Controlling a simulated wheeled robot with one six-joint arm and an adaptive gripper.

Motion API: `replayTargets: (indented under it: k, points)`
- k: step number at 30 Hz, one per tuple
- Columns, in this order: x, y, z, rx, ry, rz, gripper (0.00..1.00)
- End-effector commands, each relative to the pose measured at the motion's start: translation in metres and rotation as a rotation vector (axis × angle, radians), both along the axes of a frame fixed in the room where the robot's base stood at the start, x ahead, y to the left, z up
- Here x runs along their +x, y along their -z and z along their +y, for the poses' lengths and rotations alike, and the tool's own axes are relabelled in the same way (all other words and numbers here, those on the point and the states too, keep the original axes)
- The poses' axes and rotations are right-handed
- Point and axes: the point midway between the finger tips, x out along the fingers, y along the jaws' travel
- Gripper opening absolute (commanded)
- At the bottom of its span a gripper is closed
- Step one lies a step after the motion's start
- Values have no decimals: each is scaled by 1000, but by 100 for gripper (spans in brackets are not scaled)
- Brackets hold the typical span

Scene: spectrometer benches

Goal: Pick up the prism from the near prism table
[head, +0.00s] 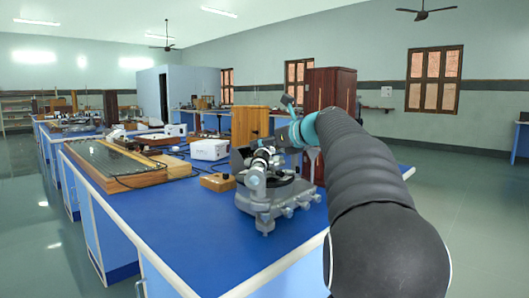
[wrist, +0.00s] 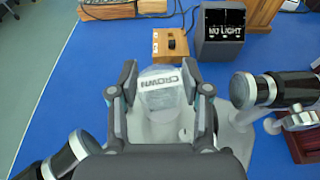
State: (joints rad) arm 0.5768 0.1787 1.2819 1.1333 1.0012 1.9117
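The fingers are apart, one on each side of the prism. I cannot tell whether either finger touches it. In the head view, the grey spectrometer (head: 265,205) stands on the blue bench top (head: 190,225), with my arm reaching over it from the right. The prism cannot be made out there.
Spectrometer tubes flank my gripper, a black-and-silver one (wrist: 272,90) at right and another (wrist: 62,160) at lower left. Bare blue bench lies left of the fingers.

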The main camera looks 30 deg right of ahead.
Motion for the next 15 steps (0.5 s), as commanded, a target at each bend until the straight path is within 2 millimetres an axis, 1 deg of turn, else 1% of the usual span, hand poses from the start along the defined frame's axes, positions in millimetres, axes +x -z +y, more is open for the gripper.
replayTargets:
  k: [1,2,10,15]
  points:
    - [0,0,0,0,0,0,15]
    - [0,0,0,0,0,0,10]
    - [0,-1,0,0,0,0,10]
    - [0,-7,1,0,-1,0,10]
